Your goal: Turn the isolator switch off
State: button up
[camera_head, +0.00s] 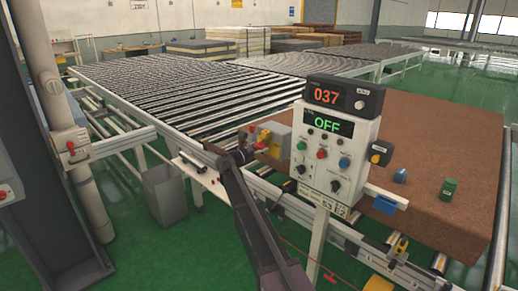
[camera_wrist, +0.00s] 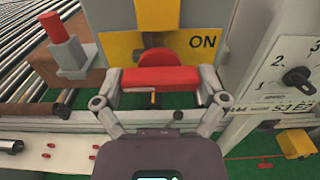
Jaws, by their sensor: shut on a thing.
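The isolator switch has a red handle (camera_wrist: 160,80) lying level across a yellow plate (camera_wrist: 120,47) in the wrist view. The word ON shows at the right of the plate. My gripper (camera_wrist: 161,88) is shut on the red handle, one finger at each end. In the head view my gripper (camera_head: 250,148) is at the small grey isolator box (camera_head: 279,142), left of the control panel. The handle is mostly hidden there by the gripper.
A roller conveyor (camera_head: 190,92) stretches left. A grey bin (camera_head: 165,194) stands on the green floor.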

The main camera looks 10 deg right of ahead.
jog(key=shift+s+d, duration=0.1)
jog(key=shift+s, duration=0.05)
jog(key=o, duration=0.8)
jog(key=shift+f, duration=0.1)
jog(key=shift+v, duration=6.05)
jog(key=shift+d, duration=0.1)
